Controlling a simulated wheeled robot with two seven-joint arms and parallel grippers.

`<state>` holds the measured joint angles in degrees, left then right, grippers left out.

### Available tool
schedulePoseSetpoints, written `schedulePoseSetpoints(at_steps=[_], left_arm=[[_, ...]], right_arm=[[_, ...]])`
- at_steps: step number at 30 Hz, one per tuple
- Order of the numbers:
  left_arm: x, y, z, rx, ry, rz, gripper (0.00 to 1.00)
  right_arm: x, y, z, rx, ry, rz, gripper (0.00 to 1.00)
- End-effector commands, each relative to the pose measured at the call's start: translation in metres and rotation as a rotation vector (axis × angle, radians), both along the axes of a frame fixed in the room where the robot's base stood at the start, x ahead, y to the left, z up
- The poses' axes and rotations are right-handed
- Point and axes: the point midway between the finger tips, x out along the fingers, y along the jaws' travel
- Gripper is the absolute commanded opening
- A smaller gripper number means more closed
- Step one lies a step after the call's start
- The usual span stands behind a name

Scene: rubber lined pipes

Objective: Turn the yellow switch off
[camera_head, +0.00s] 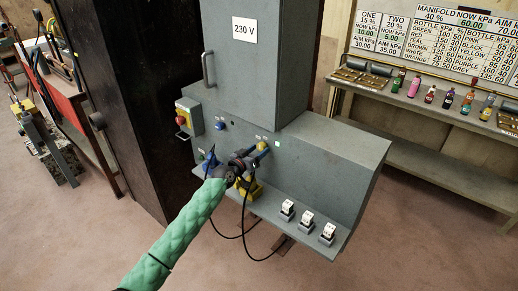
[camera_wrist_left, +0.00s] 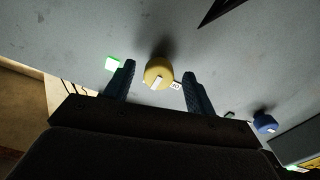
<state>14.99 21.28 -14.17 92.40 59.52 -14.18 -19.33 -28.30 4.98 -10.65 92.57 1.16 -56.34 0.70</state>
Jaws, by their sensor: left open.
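The yellow switch (camera_wrist_left: 158,72) is a round knob with a white stripe on the grey panel, seen in the left wrist view. A small white label sits beside it, its text too small to read surely. My left gripper (camera_wrist_left: 158,78) is open, with one finger on each side of the knob and a visible gap to each. A lit green square (camera_wrist_left: 113,63) is beside the knob. My right gripper is not in view.
A blue knob (camera_head: 219,125) and a red button on a yellow box (camera_head: 187,118) are to the left on the grey cabinet (camera_head: 330,158). Black cables hang below my gripper. Several white switches (camera_head: 307,219) stand on the lower ledge. A shelf with bottles (camera_head: 430,96) is at right.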

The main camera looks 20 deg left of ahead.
Motion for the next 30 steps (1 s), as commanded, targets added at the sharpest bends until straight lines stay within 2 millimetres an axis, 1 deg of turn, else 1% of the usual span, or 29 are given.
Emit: schedulePoseSetpoints(at_steps=[1,5,13,14,18,20,21,30], left_arm=[[0.0040,-0.0014,0.0009,0.000,0.000,0.001,0.55],[0.0086,-0.0037,0.0000,0.000,0.000,0.000,0.55],[0.0096,-0.0042,-0.0006,0.000,0.000,0.000,0.55],[0.0095,-0.0041,-0.0006,0.000,0.000,0.000,0.51],[0.0095,-0.0041,-0.0006,0.000,0.000,0.000,0.24],[0.0095,-0.0040,-0.0005,0.000,0.000,0.000,0.12],[0.0095,-0.0040,-0.0005,0.000,0.000,0.000,0.10],[0.0094,-0.0041,-0.0008,-0.035,0.015,0.000,0.11]], right_arm=[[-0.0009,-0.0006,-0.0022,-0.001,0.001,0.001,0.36],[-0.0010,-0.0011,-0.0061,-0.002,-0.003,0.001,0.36],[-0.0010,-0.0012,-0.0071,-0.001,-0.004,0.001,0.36],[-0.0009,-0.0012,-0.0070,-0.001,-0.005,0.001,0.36],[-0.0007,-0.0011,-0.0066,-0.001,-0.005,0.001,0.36],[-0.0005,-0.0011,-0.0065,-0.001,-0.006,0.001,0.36],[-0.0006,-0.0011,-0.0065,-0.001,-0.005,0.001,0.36],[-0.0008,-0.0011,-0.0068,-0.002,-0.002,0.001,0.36]])
